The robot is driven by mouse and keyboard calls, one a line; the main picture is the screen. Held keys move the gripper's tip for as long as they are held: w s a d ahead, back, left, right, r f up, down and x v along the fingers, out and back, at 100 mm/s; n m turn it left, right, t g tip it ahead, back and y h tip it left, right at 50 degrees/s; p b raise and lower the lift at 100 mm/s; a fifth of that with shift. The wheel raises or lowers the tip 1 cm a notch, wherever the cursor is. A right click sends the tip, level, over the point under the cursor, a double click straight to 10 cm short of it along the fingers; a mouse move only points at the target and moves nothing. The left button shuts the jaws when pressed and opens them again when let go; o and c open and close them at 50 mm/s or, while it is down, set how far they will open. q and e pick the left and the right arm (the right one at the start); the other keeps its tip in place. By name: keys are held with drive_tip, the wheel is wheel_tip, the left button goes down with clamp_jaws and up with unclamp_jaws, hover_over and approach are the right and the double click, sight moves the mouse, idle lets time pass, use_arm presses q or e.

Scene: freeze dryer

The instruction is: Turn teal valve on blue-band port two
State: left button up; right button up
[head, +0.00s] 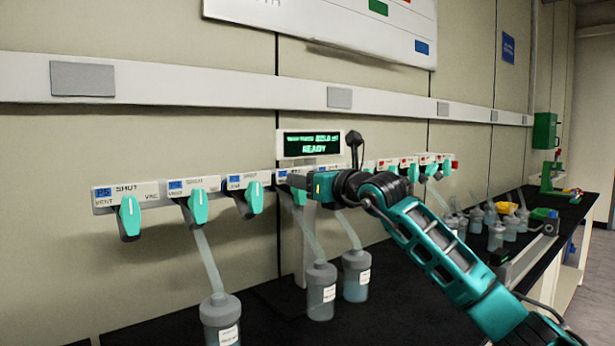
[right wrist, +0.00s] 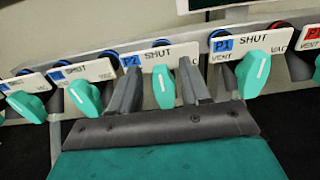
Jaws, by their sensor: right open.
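The blue-band port two label (right wrist: 131,62) reads P2 and SHUT in the right wrist view. Its teal valve (right wrist: 163,87) hangs below the label with its white stripe near upright. My right gripper (right wrist: 160,80) is open, with one finger on each side of this valve; I cannot tell whether either finger touches it. In the head view my right gripper (head: 298,182) is at the port row and hides most of port two. My left gripper is not in view.
Blue-band port one's valve (right wrist: 257,75) is close right of my fingers, and port three's valve (right wrist: 85,98) is to the left. A display (head: 312,144) reading READY is above. The black bench (head: 160,325) runs underneath.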

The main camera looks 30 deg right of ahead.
drive_tip(key=shift+c, duration=0.3)
drive_tip(key=shift+c, duration=1.4)
clamp_jaws()
drive_tip(key=shift+f, duration=0.1)
drive_tip(key=shift+d+f+m+b, duration=0.1)
drive_tip(key=shift+d+m+b, duration=0.1)
drive_tip(key=shift+m+b, duration=0.6)
drive_tip(key=m, duration=0.3)
drive_tip(key=d+m, duration=0.1)
drive_tip(key=m, duration=0.2)
drive_tip(key=m+p, duration=0.1)
drive_tip(key=m, duration=0.3)
drive_tip(key=shift+d+f, duration=0.35)
drive_tip(key=shift+m, duration=0.3)
